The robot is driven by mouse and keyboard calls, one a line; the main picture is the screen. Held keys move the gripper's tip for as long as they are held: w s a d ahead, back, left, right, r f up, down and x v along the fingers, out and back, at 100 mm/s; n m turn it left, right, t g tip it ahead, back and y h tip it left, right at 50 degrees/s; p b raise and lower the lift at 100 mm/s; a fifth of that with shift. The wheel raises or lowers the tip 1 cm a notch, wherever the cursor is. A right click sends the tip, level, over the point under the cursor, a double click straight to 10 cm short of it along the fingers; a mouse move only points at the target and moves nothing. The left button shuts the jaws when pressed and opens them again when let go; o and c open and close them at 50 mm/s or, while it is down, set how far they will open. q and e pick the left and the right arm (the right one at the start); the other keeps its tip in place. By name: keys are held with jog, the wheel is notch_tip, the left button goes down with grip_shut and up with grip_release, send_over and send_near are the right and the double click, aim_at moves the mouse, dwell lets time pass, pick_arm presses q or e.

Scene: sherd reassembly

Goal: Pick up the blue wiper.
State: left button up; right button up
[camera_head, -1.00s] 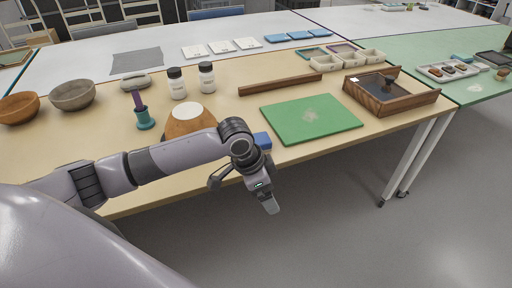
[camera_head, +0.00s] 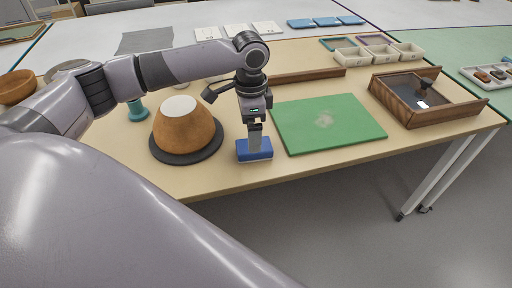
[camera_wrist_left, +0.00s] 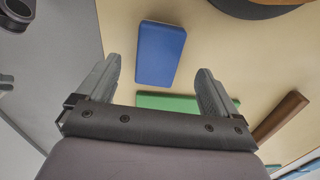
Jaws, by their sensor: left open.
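The blue wiper (camera_head: 254,150), a small rectangular block, lies on the beige table near its front edge, between the black disc and the green mat. My left gripper (camera_head: 255,138) points down over it in the head view and hides part of it. In the left wrist view the blue wiper (camera_wrist_left: 160,53) shows between and beyond the two fingertips of my open left gripper (camera_wrist_left: 158,70). The fingers are apart with nothing held, and I see no contact with the wiper. My right gripper is not in view.
An orange-brown bowl (camera_head: 183,130) stands upside down on a black disc (camera_head: 160,155) to the left. A green mat (camera_head: 350,125) lies to the right, with a wooden strip (camera_head: 312,75) behind it. A wooden box (camera_head: 425,115) stands further right. The table's front edge is close.

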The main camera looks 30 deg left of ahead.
pick_arm(q)
notch_tip(320, 180, down, 4)
jog(key=shift+s+b, duration=0.15)
jog(key=shift+b, duration=0.15)
jog(key=shift+f, duration=0.3)
jog(key=shift+c, duration=0.3)
jog(key=c, duration=1.1)
jog(key=shift+r, duration=0.15)
notch_tip(320, 180, up, 20)
jog(key=p, duration=0.3)
